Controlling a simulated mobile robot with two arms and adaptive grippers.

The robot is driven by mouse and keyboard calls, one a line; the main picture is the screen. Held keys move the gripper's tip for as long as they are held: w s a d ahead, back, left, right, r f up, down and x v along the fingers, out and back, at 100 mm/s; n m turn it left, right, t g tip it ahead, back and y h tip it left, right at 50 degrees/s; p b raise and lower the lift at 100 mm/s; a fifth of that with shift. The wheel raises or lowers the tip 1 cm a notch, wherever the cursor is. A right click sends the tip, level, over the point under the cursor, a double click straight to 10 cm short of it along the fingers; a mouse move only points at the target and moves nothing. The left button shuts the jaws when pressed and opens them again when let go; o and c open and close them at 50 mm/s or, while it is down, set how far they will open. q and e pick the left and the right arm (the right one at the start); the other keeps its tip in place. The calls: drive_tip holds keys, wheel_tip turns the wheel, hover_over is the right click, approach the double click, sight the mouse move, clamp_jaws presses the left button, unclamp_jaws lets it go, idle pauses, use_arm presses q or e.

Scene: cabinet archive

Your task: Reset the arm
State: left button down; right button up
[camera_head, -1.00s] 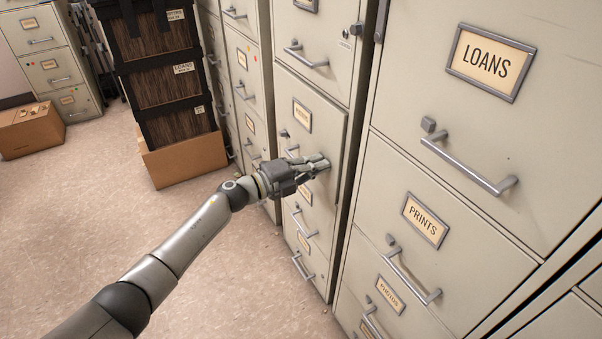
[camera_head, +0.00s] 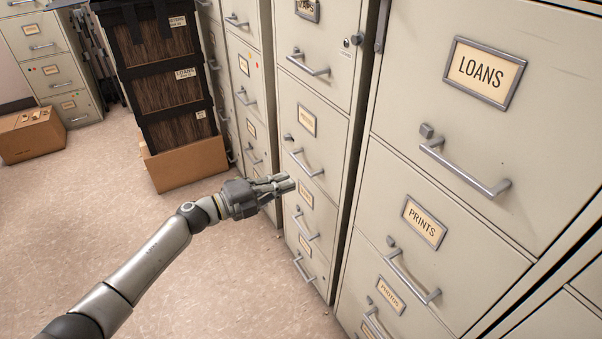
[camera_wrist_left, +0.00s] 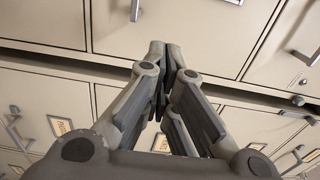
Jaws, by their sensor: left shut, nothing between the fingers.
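My left arm (camera_head: 150,262) reaches in from the lower left of the head view. Its gripper (camera_head: 288,183) is shut and empty, in front of the middle filing cabinet (camera_head: 318,158). It appears a little apart from the drawer fronts, near a drawer handle (camera_head: 307,165). In the left wrist view the fingers (camera_wrist_left: 158,58) meet at their tips, with nothing between them and cabinet fronts beyond. My right gripper is in neither view.
A large cabinet with LOANS (camera_head: 487,72) and PRINTS (camera_head: 425,221) drawers fills the right side, its handles sticking out. Black crates (camera_head: 165,85) stand in a cardboard box (camera_head: 187,164) at the back. Another box (camera_head: 30,136) sits far left. The floor (camera_head: 80,220) at left is clear.

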use_arm(q)
drive_tip(key=s+a+f+n+t+y, duration=0.1)
drive_tip(key=s+a+f+n+y, duration=0.4)
drive_tip(key=s+f+n+y, duration=0.45)
drive_tip(key=s+a+f+n+t+y, duration=0.1)
drive_tip(key=s+a+f+n+y, duration=0.45)
drive_tip(key=n, duration=0.75)
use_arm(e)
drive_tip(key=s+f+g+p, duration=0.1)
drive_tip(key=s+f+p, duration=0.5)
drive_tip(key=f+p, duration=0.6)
use_arm(q)
drive_tip(key=s+a+f+n+g+p, duration=0.1)
drive_tip(key=s+f, duration=0.6)
drive_tip(key=s, duration=0.7)
drive_tip(key=s+a+f+n+g+p, duration=0.2)
drive_tip(key=s+f+g+p, duration=0.2)
drive_tip(key=s, duration=1)
drive_tip(key=s+a+f+n+g+p, duration=0.1)
drive_tip(key=s+f+g+p, duration=0.2)
drive_tip(key=s+f+g, duration=0.3)
drive_tip(key=s+f, duration=0.4)
drive_tip(key=s, duration=0.4)
drive_tip(key=shift+a+f, duration=0.15)
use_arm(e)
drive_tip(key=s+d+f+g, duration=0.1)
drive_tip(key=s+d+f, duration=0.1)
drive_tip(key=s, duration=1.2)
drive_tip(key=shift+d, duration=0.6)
